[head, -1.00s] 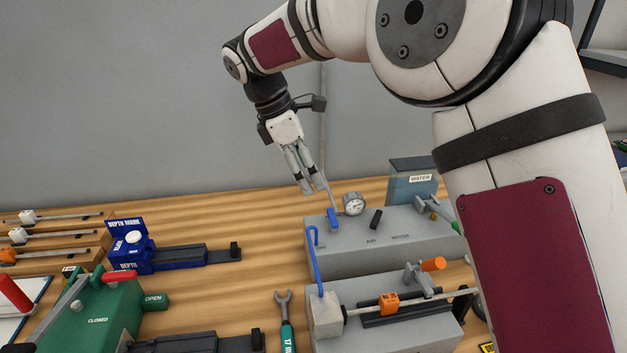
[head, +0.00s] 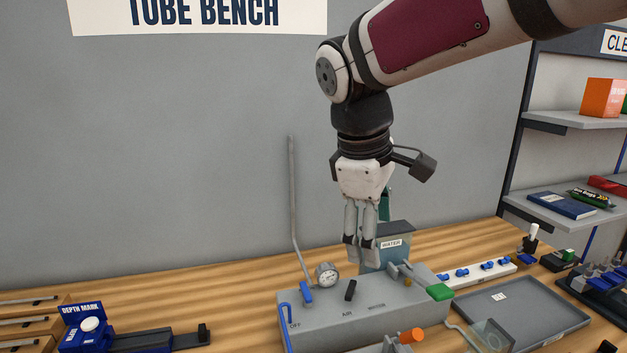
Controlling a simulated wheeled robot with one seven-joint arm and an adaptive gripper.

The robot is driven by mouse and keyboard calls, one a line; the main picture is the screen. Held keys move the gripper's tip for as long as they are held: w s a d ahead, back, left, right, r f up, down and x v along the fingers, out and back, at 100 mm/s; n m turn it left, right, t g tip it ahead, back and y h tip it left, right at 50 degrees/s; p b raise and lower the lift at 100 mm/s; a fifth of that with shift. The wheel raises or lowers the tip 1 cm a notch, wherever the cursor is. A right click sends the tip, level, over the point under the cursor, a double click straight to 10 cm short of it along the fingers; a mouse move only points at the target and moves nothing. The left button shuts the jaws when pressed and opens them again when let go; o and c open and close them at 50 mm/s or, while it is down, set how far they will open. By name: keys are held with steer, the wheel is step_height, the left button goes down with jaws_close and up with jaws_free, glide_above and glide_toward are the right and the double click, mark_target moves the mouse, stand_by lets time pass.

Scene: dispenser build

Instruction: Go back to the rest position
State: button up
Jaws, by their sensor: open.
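My gripper (head: 361,258) hangs with its fingers pointing down in the head view. It is in the air in front of the grey wall, above or behind the grey valve box. Its fingers are apart and I see nothing between them. Part of the WATER tank (head: 392,238) shows just beside and below the fingertips. I cannot tell the exact gap between the fingers and the box.
The grey box (head: 405,302) has a gauge (head: 327,274), a blue lever (head: 306,293) and a black knob. A depth mark block (head: 90,327) stands at left.

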steer(key=s+d+f+m+t, duration=0.1)
steer(key=s+d+m, duration=0.2)
steer(key=s, duration=0.3)
steer(key=s+d+f+m+t+y, duration=0.1)
steer(key=s+d+f+m, duration=0.1)
steer(key=s+d+m, duration=0.2)
steer(key=s+d+f+m+y, duration=0.1)
steer(key=s+d+m, duration=0.2)
steer(key=s+m, duration=0.2)
steer(key=s, duration=0.3)
steer(key=shift+s+d+f+t, duration=0.15)
steer(key=shift+s+t, duration=0.2)
steer(key=shift+t, duration=0.05)
